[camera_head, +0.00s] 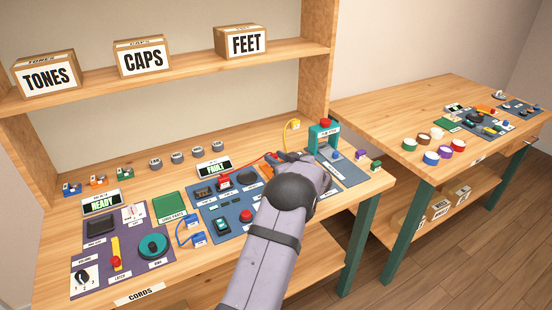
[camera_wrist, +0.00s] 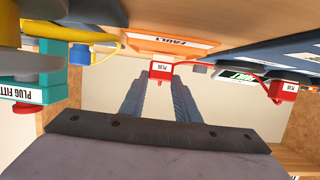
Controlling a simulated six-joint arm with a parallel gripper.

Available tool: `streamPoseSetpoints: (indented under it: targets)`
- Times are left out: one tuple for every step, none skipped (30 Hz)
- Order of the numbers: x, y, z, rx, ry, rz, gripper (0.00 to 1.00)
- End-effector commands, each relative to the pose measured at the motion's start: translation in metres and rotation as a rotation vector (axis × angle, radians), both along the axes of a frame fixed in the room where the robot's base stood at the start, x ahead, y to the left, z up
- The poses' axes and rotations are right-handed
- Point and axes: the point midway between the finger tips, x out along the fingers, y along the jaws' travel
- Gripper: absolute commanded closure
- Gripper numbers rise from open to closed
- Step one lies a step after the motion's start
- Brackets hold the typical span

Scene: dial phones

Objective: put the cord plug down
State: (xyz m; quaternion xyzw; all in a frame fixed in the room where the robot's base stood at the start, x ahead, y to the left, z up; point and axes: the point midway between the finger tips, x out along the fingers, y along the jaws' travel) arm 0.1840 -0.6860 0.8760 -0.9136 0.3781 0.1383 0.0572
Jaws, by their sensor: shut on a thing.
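The red cord plug (camera_wrist: 160,70) sits between the fingertips of my gripper (camera_wrist: 160,82) in the wrist view. My gripper is shut on it. Just beyond it is the edge of an orange tray labelled FAULT (camera_wrist: 170,43); I cannot tell whether the plug touches it. In the head view my gripper (camera_head: 279,157) is low over the bench at the back, right of the FAULT display, and my arm hides the tray. A red cord (camera_head: 249,166) runs left to another red plug (camera_head: 223,181) on the blue panel, also in the wrist view (camera_wrist: 287,90).
A teal plug-fit stand (camera_head: 323,138) with a red top is close right of my gripper. A yellow cord (camera_head: 287,130) loops behind it. A shelf (camera_head: 180,70) with labelled boxes is above.

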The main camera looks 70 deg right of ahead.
Motion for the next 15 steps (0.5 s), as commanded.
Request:
streamPoseSetpoints:
  targets:
    - [0.0, -0.0003, 0.001, -0.001, 0.0, 0.0, 0.93]
    - [0.0, -0.0002, 0.0011, -0.001, 0.0, 0.0, 0.93]
    - [-0.0001, -0.0002, 0.001, -0.001, 0.0, 0.0, 0.93]
    - [-0.0001, -0.0002, 0.001, -0.001, -0.001, 0.0, 0.93]
    - [0.0, -0.0003, 0.0009, -0.001, -0.001, 0.0, 0.93]
    - [-0.0001, -0.0002, 0.0004, -0.001, -0.001, 0.0, 0.93]
    - [0.0, -0.0003, -0.0002, -0.001, -0.001, 0.0, 0.93]
    - [-0.0001, -0.0002, -0.001, -0.001, -0.001, 0.0, 0.93]
    - [-0.0001, -0.0002, -0.0022, -0.001, -0.001, 0.0, 0.93]
    - [-0.0001, -0.0002, -0.0031, 0.0, -0.001, 0.0, 0.93]
    - [0.0, -0.0002, -0.0039, 0.0, -0.001, 0.0, 0.93]
    - [0.0, -0.0002, -0.005, 0.0, -0.001, 0.0, 0.93]
    - [0.0, -0.0003, -0.0058, 0.0, -0.001, 0.0, 0.93]
    - [-0.0001, -0.0002, -0.0061, 0.0, -0.001, -0.001, 0.69]
    - [-0.0001, -0.0002, -0.0057, 0.0, -0.001, -0.001, 0.59]
